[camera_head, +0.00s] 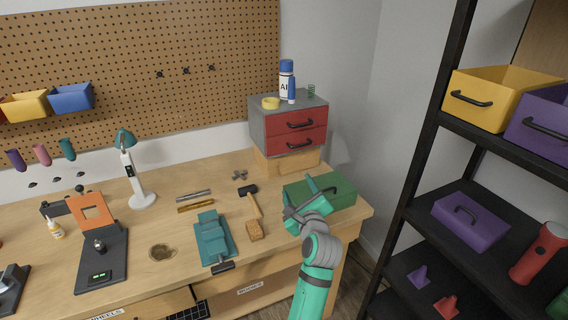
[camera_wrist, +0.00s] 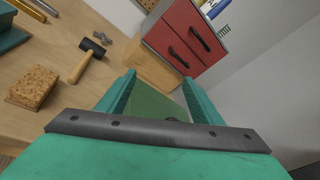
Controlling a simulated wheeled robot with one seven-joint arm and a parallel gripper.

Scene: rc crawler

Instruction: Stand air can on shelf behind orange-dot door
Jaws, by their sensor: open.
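The air can (camera_head: 286,78), white with a blue top and the letters "AI" showing, stands upright on top of the grey cabinet with two red drawers (camera_head: 297,129) at the back right of the workbench. A small part of what may be the can shows at the top edge of the wrist view. My gripper (camera_head: 322,186) is open, in front of and below the cabinet, over the green box (camera_head: 340,194). In the wrist view my gripper (camera_wrist: 160,95) has its fingers apart, with the green box (camera_wrist: 150,106) seen between them. No orange-dot door shows in either view.
A hammer (camera_head: 250,198), a cork block (camera_head: 254,231) and a teal vise (camera_head: 213,238) lie left of my arm. A black shelf rack (camera_head: 484,134) with bins stands at the right.

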